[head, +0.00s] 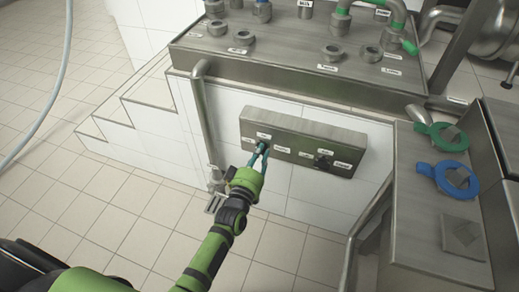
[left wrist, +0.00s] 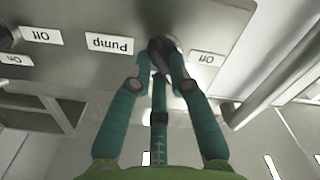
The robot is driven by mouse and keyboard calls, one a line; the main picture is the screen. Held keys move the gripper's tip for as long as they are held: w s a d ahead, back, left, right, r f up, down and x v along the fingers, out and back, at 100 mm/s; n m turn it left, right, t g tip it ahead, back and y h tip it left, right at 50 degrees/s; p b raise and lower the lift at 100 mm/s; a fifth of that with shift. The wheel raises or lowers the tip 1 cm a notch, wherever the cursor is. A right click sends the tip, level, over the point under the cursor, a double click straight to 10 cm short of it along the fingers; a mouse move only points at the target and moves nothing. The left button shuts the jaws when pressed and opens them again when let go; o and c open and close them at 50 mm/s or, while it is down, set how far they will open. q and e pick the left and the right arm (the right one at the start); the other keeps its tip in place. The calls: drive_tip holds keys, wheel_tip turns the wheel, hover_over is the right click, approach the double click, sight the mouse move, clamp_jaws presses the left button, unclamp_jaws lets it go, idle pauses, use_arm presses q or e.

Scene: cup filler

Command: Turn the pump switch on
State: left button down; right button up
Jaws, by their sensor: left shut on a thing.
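A grey metal switch panel (head: 300,143) is fixed to the white tiled wall. Its left knob, the pump switch (head: 261,148), is partly hidden behind my left gripper (head: 258,158). In the left wrist view the dark pump switch (left wrist: 163,47) sits between the teal fingertips of my left gripper (left wrist: 163,75), which is shut on it. The "Pump" label (left wrist: 109,44) beside it reads upside down there, with an "On" label (left wrist: 206,59) to the right and an "Off" label (left wrist: 41,35) to the left. The way the switch points is hidden. My right gripper is not in view.
A second dark knob (head: 323,161) sits on the right half of the panel. A vertical metal pipe (head: 204,120) runs down left of the panel. A metal counter (head: 424,190) with green and blue ring-shaped parts stands at the right. White steps rise at the left.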

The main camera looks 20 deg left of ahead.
use_arm(q)
drive_tip(key=shift+d+f+m+p, duration=0.1)
drive_tip(key=shift+m+p, duration=0.55)
drive_tip(key=shift+m, duration=1.2)
drive_tip(key=shift+f+m+p, duration=0.1)
drive_tip(key=shift+m+p, duration=0.55)
drive_tip(key=shift+m, duration=1.2)
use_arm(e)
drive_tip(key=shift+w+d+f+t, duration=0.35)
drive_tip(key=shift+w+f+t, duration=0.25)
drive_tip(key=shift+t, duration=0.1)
use_arm(q)
drive_tip(key=c, duration=1.1)
unclamp_jaws()
drive_tip(key=shift+c, duration=0.2)
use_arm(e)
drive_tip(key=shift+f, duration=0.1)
use_arm(q)
drive_tip(key=s, duration=1.2)
drive_tip(key=shift+a, duration=0.2)
